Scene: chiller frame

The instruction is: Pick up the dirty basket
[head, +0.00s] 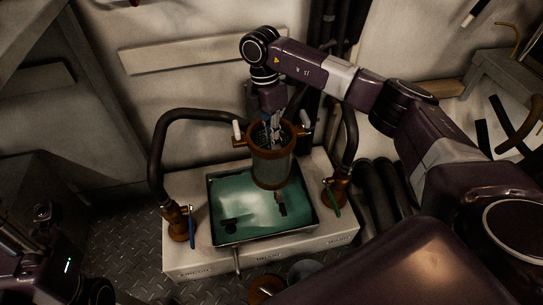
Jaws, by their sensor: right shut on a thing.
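The basket (272,168) is a cylindrical mesh strainer with brown, rusty-looking rims and side lugs. It hangs roughly upright over the back part of an open tank (214,210) of green liquid. My right gripper (272,138) points down into the top of the basket and is shut on it; its fingertips are partly hidden inside the rim. My left arm shows only in part at the lower left, and its fingers cannot be made out clearly.
The tank sits in a pale block (342,232) with a brass valve with a blue handle (180,222) on the left and one with a green handle (334,192) on the right. Black hoses (157,140) rise from both valves. A round metal part (268,288) lies at the front.

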